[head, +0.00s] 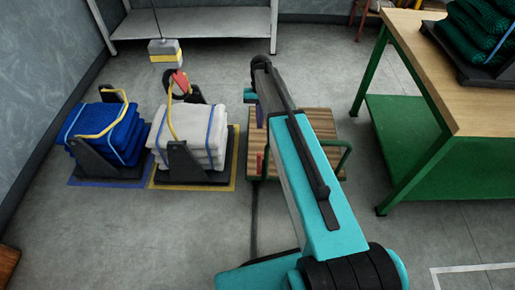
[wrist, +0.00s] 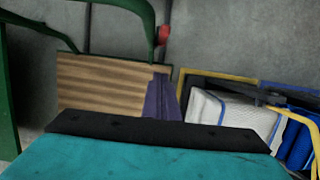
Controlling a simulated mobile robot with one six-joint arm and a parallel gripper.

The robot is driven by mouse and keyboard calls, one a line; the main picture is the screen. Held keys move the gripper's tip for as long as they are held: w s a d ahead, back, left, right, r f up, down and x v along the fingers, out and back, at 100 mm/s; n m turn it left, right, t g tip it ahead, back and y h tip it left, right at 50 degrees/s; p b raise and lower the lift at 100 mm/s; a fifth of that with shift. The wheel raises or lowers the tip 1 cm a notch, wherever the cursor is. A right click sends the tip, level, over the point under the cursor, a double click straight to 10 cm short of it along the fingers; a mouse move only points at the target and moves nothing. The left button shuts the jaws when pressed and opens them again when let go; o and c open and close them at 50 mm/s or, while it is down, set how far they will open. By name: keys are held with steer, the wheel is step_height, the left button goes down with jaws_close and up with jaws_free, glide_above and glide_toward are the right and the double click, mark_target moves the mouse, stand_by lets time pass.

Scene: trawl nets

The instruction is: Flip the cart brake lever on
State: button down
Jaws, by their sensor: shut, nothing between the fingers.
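The cart (head: 322,128) has a striped wooden deck and a green tube frame; the deck also shows in the wrist view (wrist: 100,85). A red lever end (head: 259,165) is at the cart's near left corner; in the wrist view a red knob (wrist: 163,35) sits beside the green frame. I cannot tell which way the lever is set. My gripper (head: 261,116) points down by the cart's left edge, farther from me than the red lever and apart from it. Its purple fingers (wrist: 160,78) are shut and empty. My arm hides part of the deck.
Blue folded nets (head: 103,132) and white folded nets (head: 190,140) sit on dark stands left of the cart. A yellow-and-grey block (head: 165,53) hangs behind them. A green-framed workbench (head: 440,140) stands at right. Grey floor is clear in front.

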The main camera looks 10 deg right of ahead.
steer(key=shift+f, duration=0.1)
glide_above(259, 163)
steer(key=w+d, duration=0.1)
steer(key=w, duration=0.3)
step_height(259, 163, down, 10)
steer(key=shift+w+r, duration=0.2)
steer(key=shift+r, duration=0.05)
steer(key=shift+d, duration=0.1)
stand_by(0.4)
